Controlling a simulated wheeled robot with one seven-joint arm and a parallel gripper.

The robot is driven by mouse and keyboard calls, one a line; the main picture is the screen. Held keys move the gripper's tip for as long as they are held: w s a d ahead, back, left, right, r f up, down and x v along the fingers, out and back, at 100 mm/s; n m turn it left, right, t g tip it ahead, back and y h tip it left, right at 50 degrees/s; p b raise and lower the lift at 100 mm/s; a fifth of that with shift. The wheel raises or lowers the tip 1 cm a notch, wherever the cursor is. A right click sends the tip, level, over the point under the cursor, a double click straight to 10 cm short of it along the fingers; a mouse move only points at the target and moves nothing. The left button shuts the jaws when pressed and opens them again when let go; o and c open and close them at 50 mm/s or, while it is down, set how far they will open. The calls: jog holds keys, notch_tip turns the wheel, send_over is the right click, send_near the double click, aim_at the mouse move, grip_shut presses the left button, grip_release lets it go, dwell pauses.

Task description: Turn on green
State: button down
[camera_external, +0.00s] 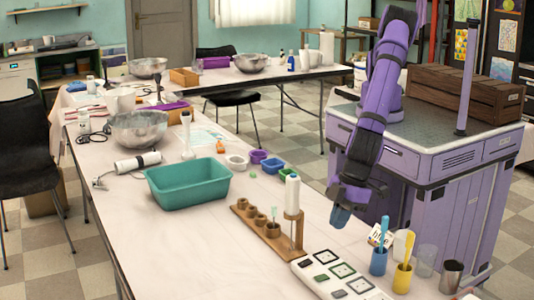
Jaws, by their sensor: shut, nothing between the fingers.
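My gripper (339,217) hangs at the end of my purple arm, pointing down, shut and empty. It is above the front right edge of the long white table, clear of the things there. Below it in the picture lies a white panel (329,264) with several black-outlined squares and a row of small pieces beside them. One small piece (321,277) looks dark green; the others look grey or dark. The panel's lower end is near the picture's bottom edge. I cannot tell whether anything green is lit.
A wooden stand (264,229) with holes and a white bottle is left of the panel. A teal tub (188,186) is farther left. Small coloured bowls sit behind the stand.

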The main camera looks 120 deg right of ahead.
aim_at(316, 279)
jog(key=shift+s+r, duration=0.1)
jog(key=shift+r, duration=0.2)
jog(key=shift+w+a+r, duration=0.2)
jog(key=shift+w+r, duration=0.1)
jog(key=shift+w, duration=0.25)
jog(key=x, duration=0.9)
jog(key=s+x, duration=0.1)
jog(key=x, duration=0.4)
jog(key=shift+f, duration=0.1)
